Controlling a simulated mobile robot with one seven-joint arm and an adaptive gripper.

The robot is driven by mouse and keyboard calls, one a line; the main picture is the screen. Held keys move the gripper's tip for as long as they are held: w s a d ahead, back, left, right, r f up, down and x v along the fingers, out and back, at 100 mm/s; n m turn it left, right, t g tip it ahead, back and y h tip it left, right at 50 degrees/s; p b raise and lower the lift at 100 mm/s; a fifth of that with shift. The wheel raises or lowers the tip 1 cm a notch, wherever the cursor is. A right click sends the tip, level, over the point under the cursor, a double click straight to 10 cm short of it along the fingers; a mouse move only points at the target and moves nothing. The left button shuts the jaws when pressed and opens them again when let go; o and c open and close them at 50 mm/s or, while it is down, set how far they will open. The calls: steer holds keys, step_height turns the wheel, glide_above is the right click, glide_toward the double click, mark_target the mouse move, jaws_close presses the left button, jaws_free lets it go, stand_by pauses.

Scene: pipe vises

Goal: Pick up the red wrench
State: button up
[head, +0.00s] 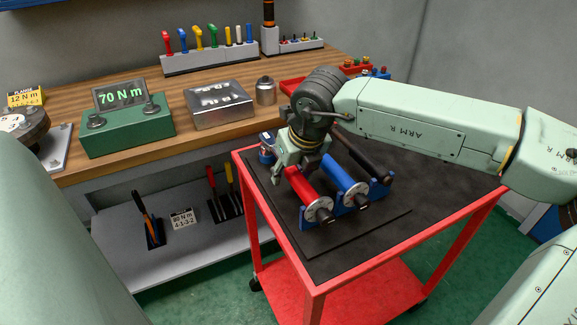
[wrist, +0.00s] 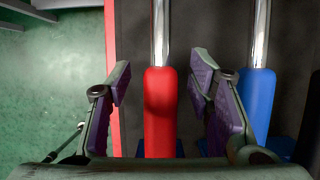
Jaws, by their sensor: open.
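The red wrench (head: 307,192) lies in a blue rack (head: 335,205) on the red cart's dark mat, leftmost of three wrenches with red, blue and black handles. In the wrist view its red handle (wrist: 160,110) and silver shaft show between my open fingers. My gripper (wrist: 160,80) is open, with a purple-padded finger on each side of the handle; gaps show between the pads and the handle. In the head view my gripper (head: 298,165) is over the far part of the red wrench and hides its shaft.
The blue wrench (head: 345,175) lies close to the right of the red one, beside my right finger in the wrist view (wrist: 257,105). The black-handled wrench (head: 368,160) is beyond it. The workbench (head: 150,155) is behind.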

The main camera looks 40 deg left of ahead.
steer(key=shift+c, duration=0.2)
jaws_close()
stand_by(0.4)
